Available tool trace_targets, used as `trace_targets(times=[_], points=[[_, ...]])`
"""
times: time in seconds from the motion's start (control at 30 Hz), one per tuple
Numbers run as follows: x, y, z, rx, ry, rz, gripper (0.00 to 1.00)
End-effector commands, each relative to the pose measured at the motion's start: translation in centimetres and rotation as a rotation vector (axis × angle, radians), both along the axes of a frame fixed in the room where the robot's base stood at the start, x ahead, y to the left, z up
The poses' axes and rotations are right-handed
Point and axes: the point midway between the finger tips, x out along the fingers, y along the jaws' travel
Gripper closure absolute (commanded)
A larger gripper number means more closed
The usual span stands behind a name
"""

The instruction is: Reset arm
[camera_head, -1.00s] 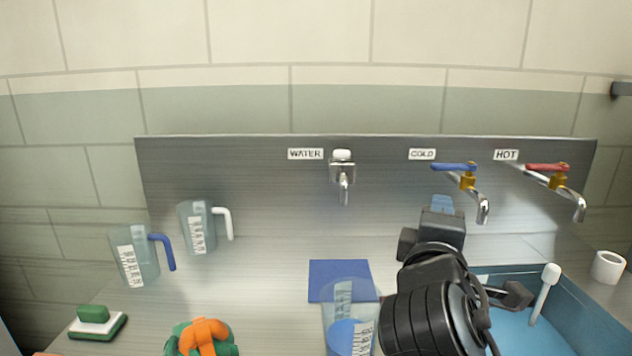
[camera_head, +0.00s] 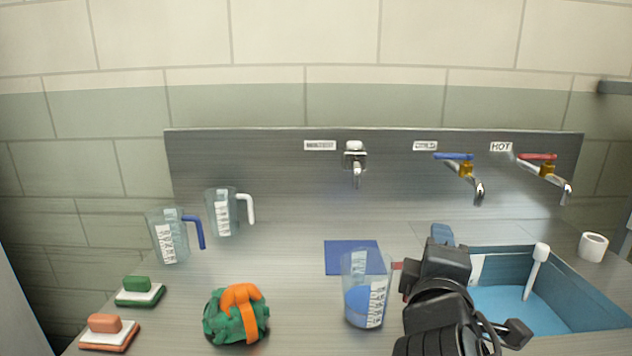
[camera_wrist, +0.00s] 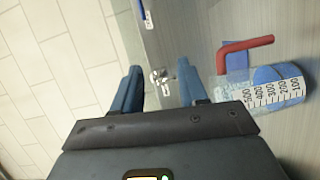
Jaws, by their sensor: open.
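My arm reaches in from the lower right of the head view, and my gripper (camera_head: 441,236) is near the left edge of the blue sink. In the wrist view my gripper (camera_wrist: 160,88) has its two blue fingers spread apart with nothing between them. A clear measuring jug (camera_head: 363,290) with a red handle, a scale label and something blue in it stands left of my arm. It also shows in the wrist view (camera_wrist: 265,85), to the right of the fingers and apart from them.
A blue mat (camera_head: 350,257) lies behind the jug. A green and orange bundle (camera_head: 237,315), two sponges (camera_head: 139,290) (camera_head: 108,333) and two jugs (camera_head: 168,237) (camera_head: 223,212) stand left. The sink (camera_head: 585,290) holds a white-headed tool (camera_head: 536,265). Taps (camera_head: 356,165) line the back panel; a white roll (camera_head: 593,247) stands right.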

Motion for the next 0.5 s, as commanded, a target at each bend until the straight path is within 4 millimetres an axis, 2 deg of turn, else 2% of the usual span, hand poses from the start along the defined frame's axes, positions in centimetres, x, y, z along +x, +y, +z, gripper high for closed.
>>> trace_targets(times=[0.27,0.37,0.5], points=[[-3.0,0.2,-5.2,0.116,0.022,0.069,0.57],[-4.9,0.4,-7.7,0.187,0.032,0.102,0.57],[-8.9,0.5,-11.8,0.325,0.05,0.151,0.57]])
